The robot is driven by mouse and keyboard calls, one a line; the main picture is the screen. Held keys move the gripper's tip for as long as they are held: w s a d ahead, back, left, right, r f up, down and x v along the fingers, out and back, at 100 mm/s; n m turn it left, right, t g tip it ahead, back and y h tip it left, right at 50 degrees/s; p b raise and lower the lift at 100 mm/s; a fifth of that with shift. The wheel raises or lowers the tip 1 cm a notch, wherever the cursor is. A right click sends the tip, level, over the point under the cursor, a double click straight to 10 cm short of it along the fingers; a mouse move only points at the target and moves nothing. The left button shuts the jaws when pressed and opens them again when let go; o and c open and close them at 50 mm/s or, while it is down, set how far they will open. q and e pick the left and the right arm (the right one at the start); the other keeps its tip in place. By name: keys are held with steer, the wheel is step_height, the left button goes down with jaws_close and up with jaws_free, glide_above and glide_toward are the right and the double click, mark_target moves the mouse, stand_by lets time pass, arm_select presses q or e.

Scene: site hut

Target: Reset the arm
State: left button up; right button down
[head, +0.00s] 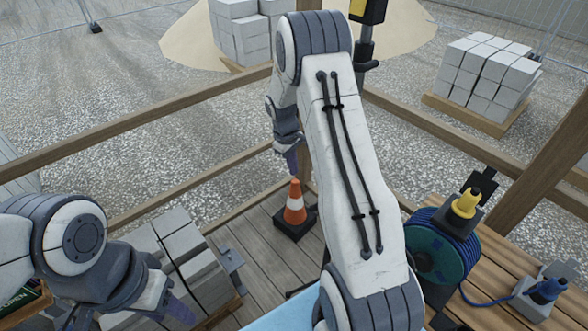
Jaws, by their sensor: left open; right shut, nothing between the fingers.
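My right arm rises from the bottom centre, bends at the top and hangs down on its far side. My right gripper (291,161) points downward and looks shut and empty, seen above the orange and white traffic cone (295,206). I cannot tell its exact height over the cone. My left gripper (128,316) is at the lower left, open, in front of a stack of grey blocks (175,241). One dark purple finger shows clearly at its right side; the rest is partly hidden by my own wrist. I see nothing held in it.
Wooden rails (150,122) border the plank floor (262,262). Block pallets (485,75) stand outside.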

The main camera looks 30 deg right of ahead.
steer(key=s+a+r+n+b, duration=0.1)
steer(key=s+a+r, duration=0.2)
steer(key=a, duration=0.5)
steer(key=s+a+r+y+b, duration=0.1)
steer(key=s+a+r, duration=0.25)
steer(key=a, duration=0.35)
steer(key=s+a+r+n+b, duration=0.1)
steer(key=s+a+r, duration=0.2)
steer(key=a, duration=0.5)
steer(key=s+a+r+n+b, duration=0.1)
steer(key=s+a, duration=0.2)
steer(key=s, duration=0.7)
steer(key=s+a+n+y+b, duration=0.1)
steer(key=s+a, duration=0.3)
steer(key=s, duration=0.6)
steer(key=shift+s+r+y, duration=0.3)
steer(key=shift+r, duration=0.05)
